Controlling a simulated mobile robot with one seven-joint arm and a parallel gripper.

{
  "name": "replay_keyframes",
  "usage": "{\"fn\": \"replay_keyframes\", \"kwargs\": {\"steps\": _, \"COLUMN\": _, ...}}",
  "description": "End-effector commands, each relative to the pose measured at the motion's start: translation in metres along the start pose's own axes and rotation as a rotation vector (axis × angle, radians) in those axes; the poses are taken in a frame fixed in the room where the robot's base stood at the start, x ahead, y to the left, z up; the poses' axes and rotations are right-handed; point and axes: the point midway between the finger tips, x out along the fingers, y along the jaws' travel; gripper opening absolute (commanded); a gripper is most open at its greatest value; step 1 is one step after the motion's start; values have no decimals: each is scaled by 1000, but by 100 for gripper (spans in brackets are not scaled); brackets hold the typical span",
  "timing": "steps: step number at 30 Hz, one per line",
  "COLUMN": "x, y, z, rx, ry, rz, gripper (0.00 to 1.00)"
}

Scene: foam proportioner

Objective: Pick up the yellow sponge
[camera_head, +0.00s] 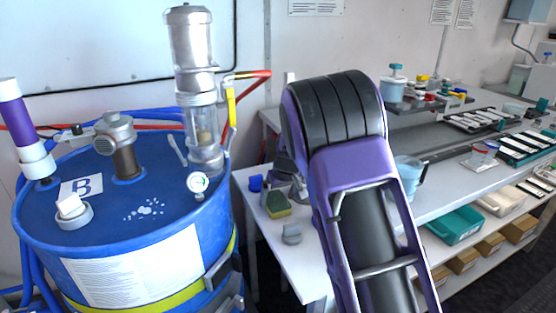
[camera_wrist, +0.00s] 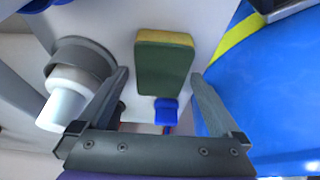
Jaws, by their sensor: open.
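The yellow sponge (camera_head: 278,203) has a green scouring side and lies on the white bench beside the blue drum. In the wrist view the sponge (camera_wrist: 165,63) shows mostly its green face, with a yellow strip along its upper edge. My gripper (camera_wrist: 160,82) is open, its two fingers apart and empty. The sponge appears between and beyond the fingertips, with no contact visible. In the head view my gripper (camera_head: 292,180) is partly hidden by my purple and black arm, just behind the sponge.
A small blue object (camera_wrist: 166,110) lies close to the sponge. A grey-and-white cap-like piece (camera_wrist: 66,95) is beside my left finger in the wrist view. The large blue drum (camera_head: 130,235) borders the bench's left side. A light-blue bucket (camera_head: 408,172) stands right of my arm.

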Motion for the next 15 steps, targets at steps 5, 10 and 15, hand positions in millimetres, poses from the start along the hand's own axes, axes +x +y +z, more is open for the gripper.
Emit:
{"fn": "replay_keyframes", "kwargs": {"steps": 5, "x": 10, "y": 0, "z": -1, "rx": -1, "ry": 1, "rz": 0, "gripper": 100}}
{"fn": "replay_keyframes", "kwargs": {"steps": 10, "x": 10, "y": 0, "z": -2, "rx": -1, "ry": 2, "rz": 1, "gripper": 100}}
{"fn": "replay_keyframes", "kwargs": {"steps": 15, "x": 10, "y": 0, "z": -2, "rx": -2, "ry": 2, "rz": 1, "gripper": 100}}
